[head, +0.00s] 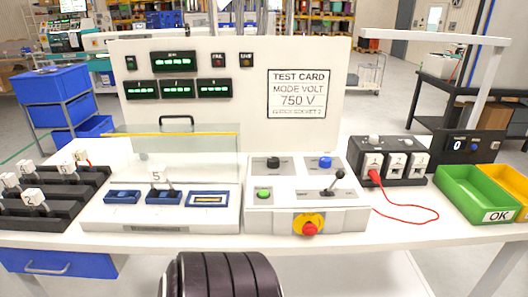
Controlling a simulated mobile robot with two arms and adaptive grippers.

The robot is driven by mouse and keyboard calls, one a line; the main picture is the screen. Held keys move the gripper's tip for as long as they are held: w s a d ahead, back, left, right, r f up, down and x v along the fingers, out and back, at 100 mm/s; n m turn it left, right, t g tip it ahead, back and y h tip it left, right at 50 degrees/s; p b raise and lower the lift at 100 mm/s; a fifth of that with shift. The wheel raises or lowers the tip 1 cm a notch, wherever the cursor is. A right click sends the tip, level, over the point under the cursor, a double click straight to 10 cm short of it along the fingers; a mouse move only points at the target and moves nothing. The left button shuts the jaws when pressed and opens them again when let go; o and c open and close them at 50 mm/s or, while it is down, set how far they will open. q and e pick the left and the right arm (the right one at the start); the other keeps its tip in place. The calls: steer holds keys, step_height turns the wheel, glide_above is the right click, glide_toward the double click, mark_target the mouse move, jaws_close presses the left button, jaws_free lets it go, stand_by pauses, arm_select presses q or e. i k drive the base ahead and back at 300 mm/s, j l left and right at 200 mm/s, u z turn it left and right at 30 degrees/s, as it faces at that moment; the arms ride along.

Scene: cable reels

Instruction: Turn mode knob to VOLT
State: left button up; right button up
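A white control box (347,220) stands on the table at centre right. A black knob (273,162) sits at its upper left and a blue knob (325,162) at its upper right. Their labels are too small to read, so I cannot tell which is the mode knob or where it points. The test card (297,94) on the upright panel (237,120) reads MODE VOLT and 750 V; its last line is hard to read. Neither of my grippers is in view.
The control box also has a green button (264,194), a black lever (334,183) and a red stop button (309,229). A clear-shielded fixture (165,215) stands left. A socket block (400,181) with a red cable and a green OK bin (475,196) stand right.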

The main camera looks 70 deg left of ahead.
mark_target(273, 163)
steer(key=j+u, duration=0.1)
steer(key=u, duration=1.9)
